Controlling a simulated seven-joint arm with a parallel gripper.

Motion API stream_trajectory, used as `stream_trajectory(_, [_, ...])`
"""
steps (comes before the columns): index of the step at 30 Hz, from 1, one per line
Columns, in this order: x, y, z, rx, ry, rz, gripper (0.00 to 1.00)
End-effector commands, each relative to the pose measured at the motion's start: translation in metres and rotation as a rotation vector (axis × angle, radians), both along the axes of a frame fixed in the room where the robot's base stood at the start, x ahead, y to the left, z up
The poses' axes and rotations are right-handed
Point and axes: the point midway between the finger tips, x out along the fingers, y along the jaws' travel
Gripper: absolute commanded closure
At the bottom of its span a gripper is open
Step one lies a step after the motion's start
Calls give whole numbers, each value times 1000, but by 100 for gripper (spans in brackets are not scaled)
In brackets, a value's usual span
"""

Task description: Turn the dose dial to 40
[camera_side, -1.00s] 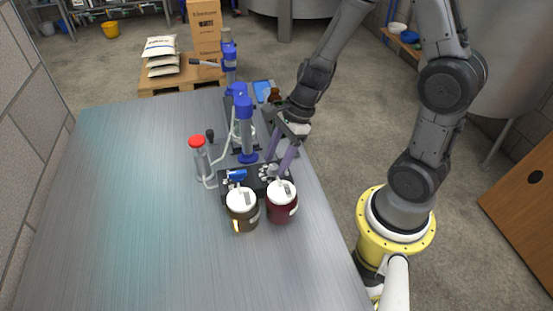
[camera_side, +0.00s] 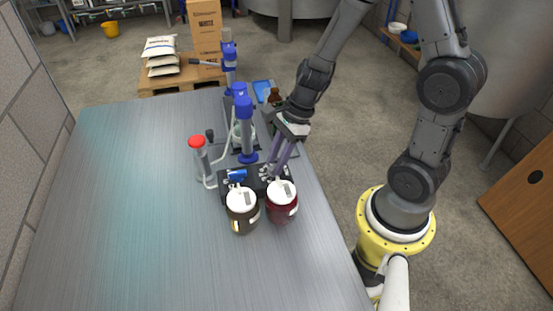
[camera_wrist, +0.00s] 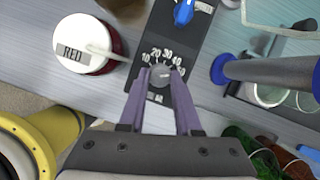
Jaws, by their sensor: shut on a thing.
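The dose dial (camera_wrist: 158,76) is a small grey round knob on a black panel (camera_wrist: 174,38). Pale numbers 10 to 50 fan around its far side in the wrist view. My gripper (camera_wrist: 159,72) has its two purple fingers on either side of the dial and is shut on it. In the side view my gripper (camera_side: 276,172) reaches down to the panel's right part, and the fingers partly hide the dial. The dial's pointer is too unclear to read against the numbers.
A blue knob (camera_side: 236,175) sits on the same panel. A dark red jar marked RED (camera_wrist: 73,54) and a brown jar (camera_side: 242,211) stand in front. A blue-headed column (camera_side: 246,130) and a red-capped cylinder (camera_side: 198,155) stand behind. The table's left side is clear.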

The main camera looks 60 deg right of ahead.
Motion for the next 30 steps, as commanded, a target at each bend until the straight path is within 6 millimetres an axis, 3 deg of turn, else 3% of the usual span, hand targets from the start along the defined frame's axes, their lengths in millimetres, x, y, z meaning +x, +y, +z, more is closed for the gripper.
stream_trajectory(19, [3, -1, 0, 1, -1, 382, 100])
stream_trajectory(30, [4, -1, 0, 0, 0, 500, 100])
